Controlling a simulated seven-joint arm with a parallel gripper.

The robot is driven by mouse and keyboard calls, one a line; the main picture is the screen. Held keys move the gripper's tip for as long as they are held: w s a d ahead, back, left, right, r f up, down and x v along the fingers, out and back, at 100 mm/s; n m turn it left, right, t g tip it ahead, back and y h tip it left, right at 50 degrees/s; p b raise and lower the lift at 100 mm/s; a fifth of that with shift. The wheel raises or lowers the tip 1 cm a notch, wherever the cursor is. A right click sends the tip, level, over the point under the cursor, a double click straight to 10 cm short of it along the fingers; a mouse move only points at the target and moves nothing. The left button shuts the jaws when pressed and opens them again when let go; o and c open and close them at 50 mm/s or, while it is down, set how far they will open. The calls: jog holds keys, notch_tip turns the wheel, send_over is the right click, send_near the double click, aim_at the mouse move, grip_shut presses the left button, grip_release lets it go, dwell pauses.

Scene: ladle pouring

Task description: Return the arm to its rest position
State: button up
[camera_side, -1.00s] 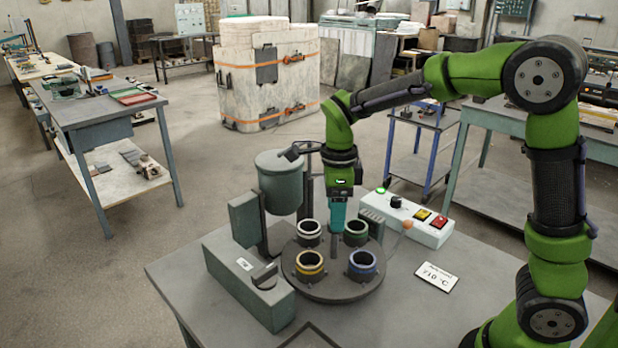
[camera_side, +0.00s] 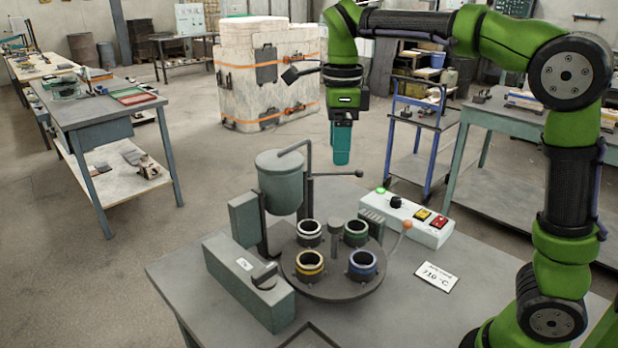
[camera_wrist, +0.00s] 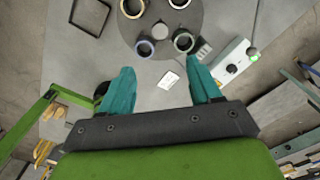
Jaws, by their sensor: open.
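My gripper (camera_side: 342,160) hangs above the table in the side view, pointing down, well clear of everything on it. In the wrist view its two teal fingers (camera_wrist: 160,92) are spread apart with nothing between them. Below it is a round dark turntable (camera_side: 330,291) carrying several ringed cups: a yellow-ringed cup (camera_side: 310,265), a blue-ringed cup (camera_side: 362,264), a green-ringed cup (camera_side: 355,232) and a pale-ringed cup (camera_side: 309,231). A short post (camera_side: 335,240) stands among them. The grey-green ladle vessel (camera_side: 281,184) stands upright at the turntable's back left, a thin bar reaching right from it.
A control box (camera_side: 412,222) with yellow and red buttons sits right of the turntable. A card reading 710 °C (camera_side: 437,277) lies in front of it. A grey-green block (camera_side: 248,280) stands front left. The air around my gripper is free.

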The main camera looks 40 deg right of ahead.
jog(key=s+a+f+n+t+y, duration=0.1)
jog(key=s+f+n+t, duration=0.2)
jog(key=s+n, duration=0.4)
jog(key=s+a+f+n+t+y, duration=0.1)
jog(key=s+f+n+t, duration=0.2)
jog(key=s+n, duration=0.5)
jog(key=n+t, duration=0.1)
jog(key=n, duration=0.7)
jog(key=shift+a+f, duration=0.15)
jog(key=shift+f, duration=0.05)
